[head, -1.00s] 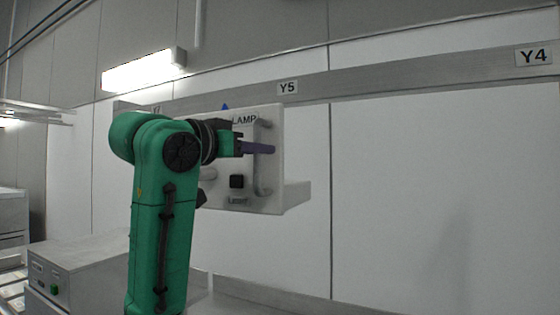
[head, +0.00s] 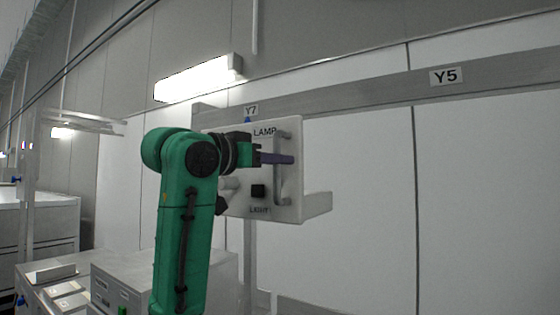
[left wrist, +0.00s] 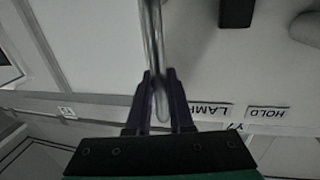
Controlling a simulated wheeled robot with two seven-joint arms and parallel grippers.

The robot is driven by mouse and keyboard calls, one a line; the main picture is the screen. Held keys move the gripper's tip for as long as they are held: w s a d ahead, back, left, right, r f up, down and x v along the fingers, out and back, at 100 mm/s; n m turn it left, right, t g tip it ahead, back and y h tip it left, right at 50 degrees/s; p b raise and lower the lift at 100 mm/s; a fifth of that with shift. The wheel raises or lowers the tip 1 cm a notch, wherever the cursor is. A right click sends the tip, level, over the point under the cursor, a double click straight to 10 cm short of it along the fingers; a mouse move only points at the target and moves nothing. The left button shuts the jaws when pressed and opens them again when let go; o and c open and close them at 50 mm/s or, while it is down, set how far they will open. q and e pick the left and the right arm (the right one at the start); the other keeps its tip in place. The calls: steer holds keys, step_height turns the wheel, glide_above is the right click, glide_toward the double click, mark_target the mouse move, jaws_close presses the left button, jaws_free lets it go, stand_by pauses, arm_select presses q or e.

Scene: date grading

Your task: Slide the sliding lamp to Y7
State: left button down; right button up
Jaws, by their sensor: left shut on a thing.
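The sliding lamp (head: 300,140) is a pale box on the wall rail, with a LAMP label, a dark square button and a vertical bar handle (head: 283,190). Its blue pointer (head: 248,120) stands just under the Y7 plate (head: 251,110), close to the plate's middle. My left gripper (head: 290,160) is shut on the handle, and its dark fingers hide part of it. In the left wrist view the metal handle (left wrist: 153,35) runs between the two fingertips (left wrist: 159,78). My right gripper is in neither view.
The grey rail (head: 350,100) runs along the wall, with the Y5 plate (head: 445,76) to the right. A lit tube lamp (head: 198,80) is on the wall above. A grey cabinet (head: 105,285) stands low at the left. The wall right of the lamp is clear.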

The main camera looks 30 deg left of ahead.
arm_select(q)
steer(key=shift+a, duration=0.1)
steer(key=c, duration=0.8)
jaws_free()
steer(key=shift+a, duration=0.1)
steer(key=shift+s+a, duration=0.1)
steer(key=shift+a, duration=0.1)
steer(key=shift+f, duration=0.1)
steer(key=b+v, duration=0.6)
steer(key=v, duration=0.8)
steer(key=shift+s, duration=0.3)
